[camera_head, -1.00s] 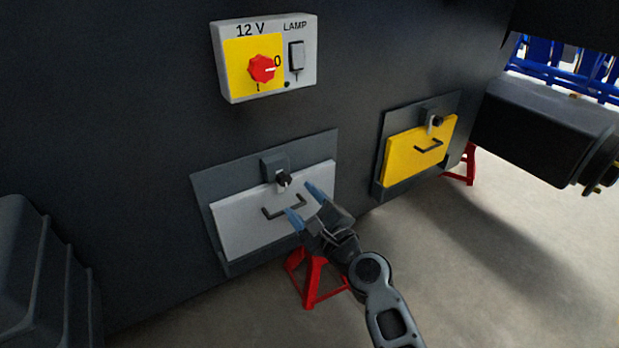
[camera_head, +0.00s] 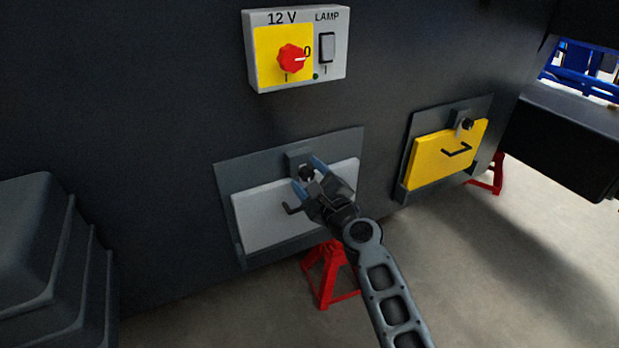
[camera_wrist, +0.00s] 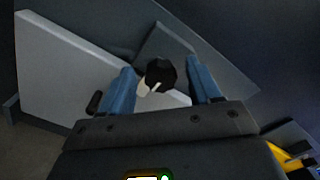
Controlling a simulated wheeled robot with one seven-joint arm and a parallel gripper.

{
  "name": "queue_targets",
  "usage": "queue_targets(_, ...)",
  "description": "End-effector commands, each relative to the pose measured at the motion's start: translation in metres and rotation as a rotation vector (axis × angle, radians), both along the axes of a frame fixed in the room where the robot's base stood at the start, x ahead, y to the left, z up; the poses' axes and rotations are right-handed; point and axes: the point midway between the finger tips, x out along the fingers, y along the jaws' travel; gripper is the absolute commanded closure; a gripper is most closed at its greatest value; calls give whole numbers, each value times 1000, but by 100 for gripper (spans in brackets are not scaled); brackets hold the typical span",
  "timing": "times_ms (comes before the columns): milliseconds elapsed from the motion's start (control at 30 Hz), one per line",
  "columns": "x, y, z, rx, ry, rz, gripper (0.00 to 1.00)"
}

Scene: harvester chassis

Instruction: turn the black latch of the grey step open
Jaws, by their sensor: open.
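The grey step (camera_head: 262,219) is a pale panel set upright in a dark frame on the chassis wall, with a dark handle (camera_head: 293,209) partly hidden by my gripper. The black latch (camera_head: 306,172) sits at the step's top edge on a dark block. In the wrist view the latch (camera_wrist: 160,74) is a round black knob with a light tab at its lower left. My gripper (camera_head: 309,175) is open at the latch. In the wrist view its blue fingers (camera_wrist: 162,86) stand on either side of the knob, with visible gaps; I cannot tell any contact.
A yellow step (camera_head: 450,154) with its own latch (camera_head: 466,124) is to the right. A switch box (camera_head: 297,50) with a red knob is above. A red stand (camera_head: 330,274) is below the grey step. A dark ribbed body (camera_head: 40,260) stands at the left.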

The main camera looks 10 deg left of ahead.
Motion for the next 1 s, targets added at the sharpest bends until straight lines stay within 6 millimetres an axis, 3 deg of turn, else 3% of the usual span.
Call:
queue_targets(67,0,0,0,0,0,0,41)
queue_targets(600,0,0,0,0,0,0,93)
queue_targets(1000,-1,0,-2,-65,-44,1,94)
